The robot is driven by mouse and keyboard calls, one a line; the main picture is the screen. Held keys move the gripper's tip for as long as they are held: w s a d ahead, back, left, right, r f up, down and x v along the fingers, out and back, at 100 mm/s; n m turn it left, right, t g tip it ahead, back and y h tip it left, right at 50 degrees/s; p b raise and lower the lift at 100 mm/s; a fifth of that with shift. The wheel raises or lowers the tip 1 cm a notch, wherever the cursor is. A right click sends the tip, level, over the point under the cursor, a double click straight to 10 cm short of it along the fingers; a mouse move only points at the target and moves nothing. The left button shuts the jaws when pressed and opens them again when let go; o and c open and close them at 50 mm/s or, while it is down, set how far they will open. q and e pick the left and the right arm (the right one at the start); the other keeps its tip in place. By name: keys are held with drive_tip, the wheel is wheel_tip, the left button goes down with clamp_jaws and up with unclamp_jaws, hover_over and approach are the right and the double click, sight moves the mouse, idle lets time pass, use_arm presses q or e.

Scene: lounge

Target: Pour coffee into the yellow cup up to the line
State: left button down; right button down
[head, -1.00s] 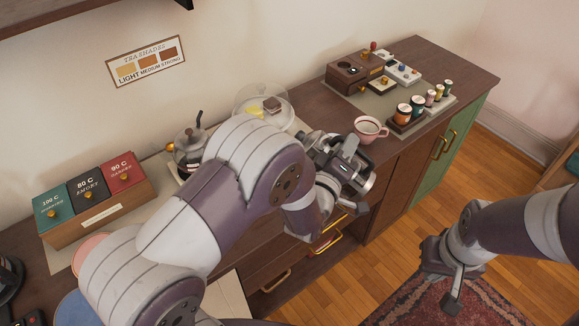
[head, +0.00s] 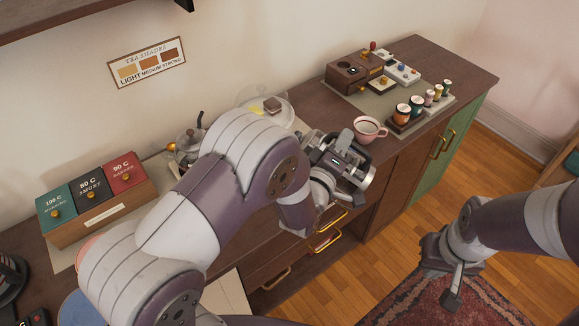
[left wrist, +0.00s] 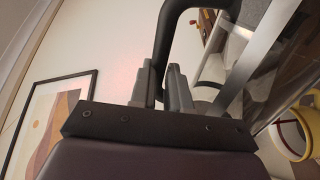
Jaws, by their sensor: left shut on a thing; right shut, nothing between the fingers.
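My left gripper (head: 338,161) is shut on the black handle of a glass-and-metal coffee pot (head: 362,172), held tilted at the counter's front edge. The left wrist view shows the handle (left wrist: 164,40) between the fingers and the pot's glass and metal band (left wrist: 246,62) beside them. A yellow cup (left wrist: 291,134) shows in part at the right edge of the left wrist view. I cannot pick it out in the head view. My right gripper (head: 451,296) is shut and empty above the rug, away from the counter.
A pink cup (head: 366,135) stands on the counter just behind the pot. Several small jars (head: 417,106) and a wooden box (head: 352,78) stand further right. A kettle (head: 187,147), a glass dome (head: 284,111) and tea boxes (head: 105,218) are to the left.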

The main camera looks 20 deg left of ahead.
sight(316, 137)
use_arm(q)
drive_tip(key=shift+w+a+r+n+p, duration=0.1)
drive_tip(key=shift+a+r+n+p, duration=0.35)
drive_tip(key=shift+r+n, duration=0.1)
drive_tip(key=shift+a, duration=0.2)
drive_tip(key=shift+w+a+r+n, duration=0.15)
drive_tip(key=shift+a+r+n, duration=0.05)
drive_tip(key=shift+a+n, duration=0.2)
drive_tip(key=shift+w+a+r+n, duration=0.1)
drive_tip(key=shift+a+r+n, duration=0.15)
drive_tip(key=shift+a, duration=0.35)
drive_tip(key=shift+w+a+r+n, duration=0.1)
drive_tip(key=shift+a+r+n, duration=0.05)
drive_tip(key=shift+a+n, duration=0.2)
drive_tip(key=shift+w+a+r+n, duration=0.1)
drive_tip(key=shift+a+r+n, duration=0.2)
drive_tip(key=shift+a+n, duration=0.2)
drive_tip(key=shift+w+a+r+n, duration=0.1)
drive_tip(key=shift+a+r+n, duration=0.2)
drive_tip(key=shift+a, duration=0.2)
drive_tip(key=shift+w+a+r+n+y, duration=0.1)
drive_tip(key=shift+a+r+n, duration=0.05)
drive_tip(key=shift+a+n, duration=0.4)
drive_tip(key=shift+w+a+r+n+y, duration=0.15)
drive_tip(key=shift+a+n, duration=0.25)
drive_tip(key=shift+a, duration=0.2)
drive_tip(key=shift+w+a+r+n+y, duration=0.1)
drive_tip(key=shift+a+n, duration=0.4)
drive_tip(key=shift+a, duration=0.05)
idle(2.5)
